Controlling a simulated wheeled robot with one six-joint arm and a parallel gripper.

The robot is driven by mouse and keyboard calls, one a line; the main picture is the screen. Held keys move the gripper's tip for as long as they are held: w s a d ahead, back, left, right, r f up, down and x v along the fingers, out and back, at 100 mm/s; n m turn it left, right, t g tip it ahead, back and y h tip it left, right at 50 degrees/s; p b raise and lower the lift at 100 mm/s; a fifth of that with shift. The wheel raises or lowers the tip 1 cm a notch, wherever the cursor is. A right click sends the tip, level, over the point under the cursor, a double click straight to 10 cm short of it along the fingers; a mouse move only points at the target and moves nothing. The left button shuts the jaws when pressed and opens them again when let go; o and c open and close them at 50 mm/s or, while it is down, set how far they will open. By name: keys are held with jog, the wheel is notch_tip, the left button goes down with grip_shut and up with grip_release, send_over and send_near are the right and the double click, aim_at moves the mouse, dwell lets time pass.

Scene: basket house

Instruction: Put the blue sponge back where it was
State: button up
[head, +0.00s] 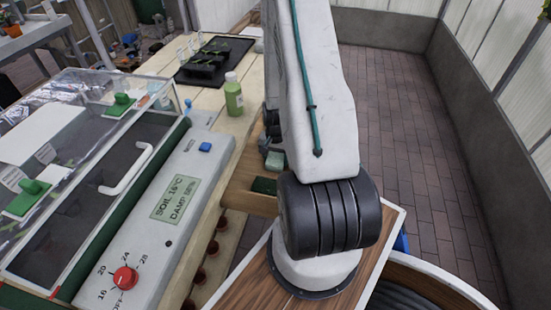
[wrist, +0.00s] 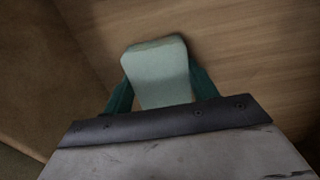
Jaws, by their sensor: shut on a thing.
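A pale blue-green sponge (wrist: 158,72) is between the two teal fingers of my gripper (wrist: 161,88) in the wrist view. My gripper is shut on it, with a finger against each side, and its far end sticks out past the fingers. Wood grain lies behind the sponge; I cannot tell whether the sponge touches it. In the head view my arm hides most of the gripper. A small pale grey-green block, which looks like the sponge (head: 275,160), shows just left of the arm over the wooden bench.
A green bottle (head: 233,97) and a black tray (head: 213,62) stand on the bench. A propagator control box (head: 165,200) with a clear cover is at left. Brick floor (head: 410,130) at right is clear.

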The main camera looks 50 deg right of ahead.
jog(key=shift+f, duration=0.2)
jog(key=o, duration=0.9)
jog(key=shift+o, duration=0.2)
jog(key=shift+r, duration=0.2)
